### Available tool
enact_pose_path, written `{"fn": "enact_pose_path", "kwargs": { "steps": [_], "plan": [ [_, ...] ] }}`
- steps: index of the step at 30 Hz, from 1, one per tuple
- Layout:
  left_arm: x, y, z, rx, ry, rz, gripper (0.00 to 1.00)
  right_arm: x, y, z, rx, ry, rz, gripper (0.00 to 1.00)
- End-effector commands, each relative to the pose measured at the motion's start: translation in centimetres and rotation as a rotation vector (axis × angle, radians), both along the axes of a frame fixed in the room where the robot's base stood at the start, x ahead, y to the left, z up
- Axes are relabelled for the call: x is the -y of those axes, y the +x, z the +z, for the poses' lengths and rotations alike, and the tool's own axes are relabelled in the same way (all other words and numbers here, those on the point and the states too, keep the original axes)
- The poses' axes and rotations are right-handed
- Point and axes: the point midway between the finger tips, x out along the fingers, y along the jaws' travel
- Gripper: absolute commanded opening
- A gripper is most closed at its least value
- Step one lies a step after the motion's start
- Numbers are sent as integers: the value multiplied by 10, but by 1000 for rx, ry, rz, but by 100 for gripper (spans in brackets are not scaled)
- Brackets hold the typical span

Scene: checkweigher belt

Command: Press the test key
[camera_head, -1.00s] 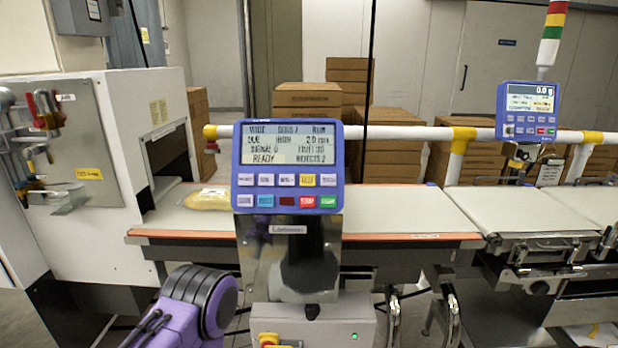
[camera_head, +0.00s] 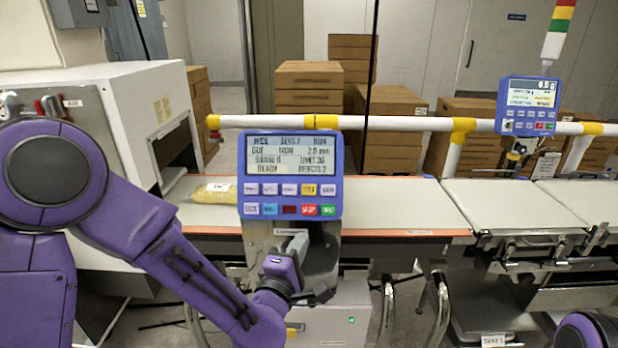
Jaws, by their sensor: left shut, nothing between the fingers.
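The blue control panel (camera_head: 290,175) stands upright in front of the belt, its screen lit with several lines, one reading READY. Two rows of coloured keys sit under the screen. A yellow key (camera_head: 309,189) is in the upper row; the key labels are too small to read surely. My left gripper (camera_head: 299,244) is shut and empty, just below the panel's lower edge and in front of its metal stand. It appears apart from the keys. My right gripper is out of view; only a purple part of that arm shows at the bottom right.
A yellow bagged product (camera_head: 214,193) lies on the belt (camera_head: 395,200), left of the panel. A white machine housing (camera_head: 122,100) stands at the left. A second blue display (camera_head: 527,105) is at the right. Cardboard boxes (camera_head: 308,88) are stacked behind the rail.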

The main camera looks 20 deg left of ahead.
Motion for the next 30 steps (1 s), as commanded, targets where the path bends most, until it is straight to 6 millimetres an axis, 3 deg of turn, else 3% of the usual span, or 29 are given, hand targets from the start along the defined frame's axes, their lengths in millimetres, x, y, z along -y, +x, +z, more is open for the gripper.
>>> {"fn": "enact_pose_path", "kwargs": {
  "steps": [1, 3, 6, 9, 21, 30],
  "plan": [
    [4, 2, 35, 62, -59, -9, 0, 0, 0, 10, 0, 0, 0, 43],
    [9, 3, 67, 131, -128, -24, 0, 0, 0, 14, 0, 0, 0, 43],
    [13, 2, 98, 199, -199, -41, 0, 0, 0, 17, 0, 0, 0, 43],
    [14, 2, 111, 229, -233, -51, 0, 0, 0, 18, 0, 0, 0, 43],
    [14, 4, 110, 232, -238, -52, 0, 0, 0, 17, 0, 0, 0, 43],
    [5, 36, 91, 231, -235, -51, 0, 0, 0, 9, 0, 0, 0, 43]
  ]
}}
